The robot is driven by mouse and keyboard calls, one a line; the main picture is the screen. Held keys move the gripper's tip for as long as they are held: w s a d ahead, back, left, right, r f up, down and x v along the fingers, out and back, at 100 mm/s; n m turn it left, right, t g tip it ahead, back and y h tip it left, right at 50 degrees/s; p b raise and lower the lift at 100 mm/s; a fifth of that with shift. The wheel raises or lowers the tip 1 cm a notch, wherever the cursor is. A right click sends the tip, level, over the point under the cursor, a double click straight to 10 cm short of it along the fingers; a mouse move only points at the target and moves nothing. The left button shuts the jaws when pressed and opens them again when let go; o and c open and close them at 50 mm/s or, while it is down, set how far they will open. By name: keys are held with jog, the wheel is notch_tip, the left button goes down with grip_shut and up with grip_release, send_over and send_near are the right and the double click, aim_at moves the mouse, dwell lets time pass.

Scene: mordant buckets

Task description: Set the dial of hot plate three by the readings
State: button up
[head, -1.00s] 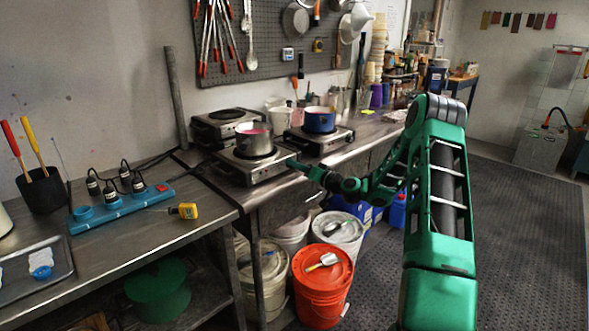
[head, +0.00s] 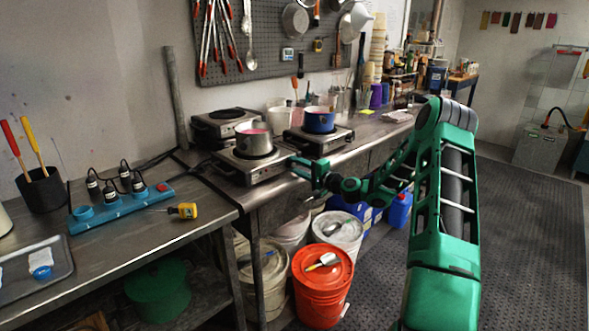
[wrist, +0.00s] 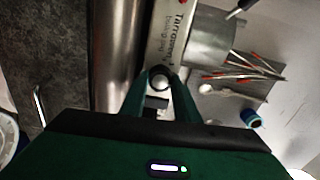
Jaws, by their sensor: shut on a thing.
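My gripper (head: 298,164) is at the front of the near hot plate (head: 270,174), which carries a grey pot (head: 254,139). In the wrist view my gripper (wrist: 160,73) has its two fingers on either side of a small round dark dial (wrist: 160,83), shut on it. The dial is on the hot plate's pale front panel (wrist: 185,42), which bears printed lettering, partly hidden. A second hot plate (head: 335,144) holds a blue pot (head: 320,123), and a third (head: 213,128) stands behind. I cannot read any hot plate number or dial setting.
A small display (head: 288,54) hangs on the pegboard (head: 270,30); its reading is too small. A yellow meter (head: 187,210) lies by the blue power strip (head: 125,209). An orange bucket (head: 322,290) and white bucket (head: 338,232) stand below. The floor at right is clear.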

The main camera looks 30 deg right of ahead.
jog(key=shift+d+f+m, duration=0.2)
jog(key=shift+d+m, duration=0.05)
jog(key=shift+m, duration=0.65)
jog(key=shift+s, duration=0.1)
jog(key=o, duration=1)
jog(key=shift+o, duration=0.2)
jog(key=shift+a, duration=0.1)
jog(key=v, duration=1)
jog(key=shift+s, duration=0.35)
jog(key=shift+r, duration=0.15)
